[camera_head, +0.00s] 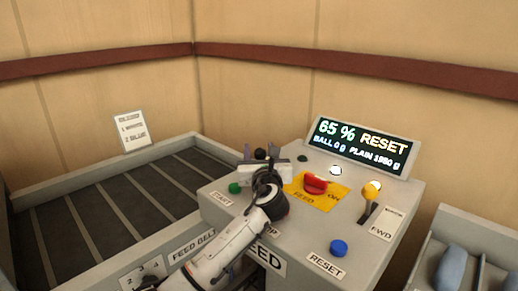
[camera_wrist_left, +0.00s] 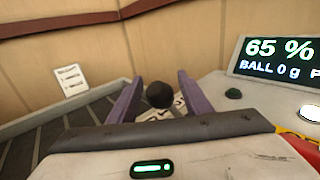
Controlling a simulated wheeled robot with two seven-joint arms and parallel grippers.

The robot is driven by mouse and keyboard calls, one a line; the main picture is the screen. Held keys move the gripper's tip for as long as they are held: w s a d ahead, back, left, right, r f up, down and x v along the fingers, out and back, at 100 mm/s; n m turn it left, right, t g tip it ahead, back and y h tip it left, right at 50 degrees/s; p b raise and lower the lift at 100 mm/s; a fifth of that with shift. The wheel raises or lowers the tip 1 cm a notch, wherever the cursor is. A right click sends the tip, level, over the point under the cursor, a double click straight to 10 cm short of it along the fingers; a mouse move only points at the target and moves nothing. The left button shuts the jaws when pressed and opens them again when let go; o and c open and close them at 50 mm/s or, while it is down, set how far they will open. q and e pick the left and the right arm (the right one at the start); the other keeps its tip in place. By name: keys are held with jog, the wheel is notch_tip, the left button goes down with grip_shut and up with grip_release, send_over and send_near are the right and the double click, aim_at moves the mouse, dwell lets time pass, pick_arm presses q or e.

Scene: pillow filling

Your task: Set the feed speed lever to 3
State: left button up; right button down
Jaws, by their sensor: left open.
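A lever with a round black knob (camera_head: 260,154) stands at the back left of the grey control console (camera_head: 405,190); I take it as the feed speed lever. In the left wrist view the black knob (camera_wrist_left: 159,95) is between the two purple fingers of my left gripper (camera_wrist_left: 159,79), with gaps on both sides. My left gripper (camera_head: 259,157) is open over the console in the head view. A white plate with dark marks (camera_wrist_left: 165,113) shows below the knob, mostly hidden, so the lever's setting cannot be read. My right gripper is not in view.
A red switch on a yellow plate (camera_head: 332,199), a yellow-knobbed lever (camera_head: 371,190), a blue reset button (camera_head: 338,248) and a green button (camera_head: 235,188) are on the console. A display (camera_head: 362,146) reads 65 % RESET. The feed belt (camera_head: 110,210) lies left.

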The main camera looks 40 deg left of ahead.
pick_arm(q)
jog(key=shift+w+a, duration=0.5)
jog(key=shift+w, duration=0.05)
grip_shut()
